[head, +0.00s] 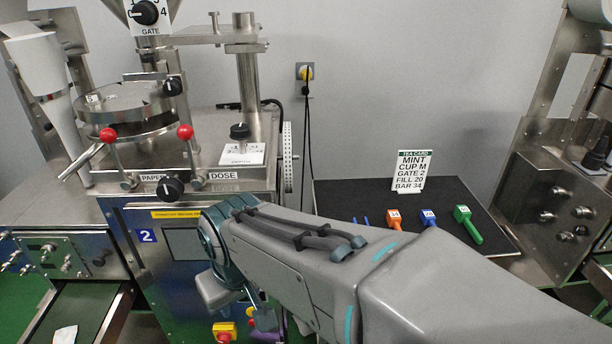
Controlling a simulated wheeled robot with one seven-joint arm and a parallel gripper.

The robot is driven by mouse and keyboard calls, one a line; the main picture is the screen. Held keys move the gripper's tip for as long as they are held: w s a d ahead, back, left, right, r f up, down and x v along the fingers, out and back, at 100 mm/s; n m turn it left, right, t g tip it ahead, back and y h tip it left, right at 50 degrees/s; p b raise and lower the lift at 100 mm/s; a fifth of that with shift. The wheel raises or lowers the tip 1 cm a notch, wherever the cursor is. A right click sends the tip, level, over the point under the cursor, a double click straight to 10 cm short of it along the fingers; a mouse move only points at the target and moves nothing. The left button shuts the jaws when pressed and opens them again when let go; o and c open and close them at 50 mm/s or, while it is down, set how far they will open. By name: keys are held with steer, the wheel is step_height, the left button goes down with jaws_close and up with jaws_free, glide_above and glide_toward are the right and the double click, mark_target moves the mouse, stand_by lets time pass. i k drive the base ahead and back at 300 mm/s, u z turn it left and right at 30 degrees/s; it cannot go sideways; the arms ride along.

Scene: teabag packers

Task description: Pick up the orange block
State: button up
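The orange block (395,216) is a small piece with a pale numbered label on its top face. It sits on the black tabletop at the right, left of a blue block (429,217) and a green block (466,219). My arm crosses the front of the picture and hides the orange block's lower end. My gripper (263,317) hangs low in front of the machine, well left of the orange block and apart from it. Its fingers are mostly hidden, so whether it is open or shut does not show.
The black tabletop (475,195) carries a standing tea card (411,171) at the back. A steel dosing machine (195,190) with red knobs stands left, and another machine (560,190) stands right. A part-hidden blue item (366,221) lies left of the orange block.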

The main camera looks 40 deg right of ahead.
mark_target(393, 218)
steer(key=z, duration=1.7)
steer(key=k, duration=0.35)
steer(key=z, duration=0.5)
steer(key=i, duration=0.75)
steer(key=u, duration=0.45)
